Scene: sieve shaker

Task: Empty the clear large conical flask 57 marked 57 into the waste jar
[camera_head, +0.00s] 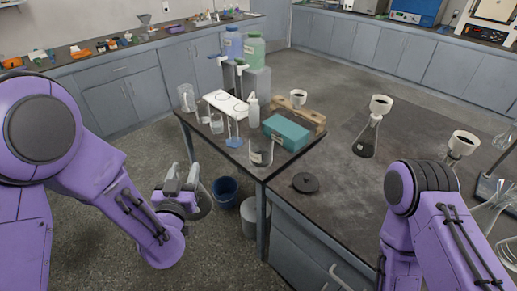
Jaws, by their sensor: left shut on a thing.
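My left gripper (181,177) is low at the left, over the floor and in front of the table's left end. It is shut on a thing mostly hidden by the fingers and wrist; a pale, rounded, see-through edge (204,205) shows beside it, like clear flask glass. No number 57 can be read. An open clear jar (261,153) with a pale label stands at the table's front edge, right of the gripper; it looks like the waste jar, but its label is unreadable. A black round lid (305,183) lies right of it. My right gripper is out of view.
A teal box (287,132), a wash bottle (253,111), beakers and a white rack (226,104) crowd the table behind the jar. A flask with a funnel (366,138) stands farther right. A blue bin (225,190) and a grey bin (249,216) stand on the floor.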

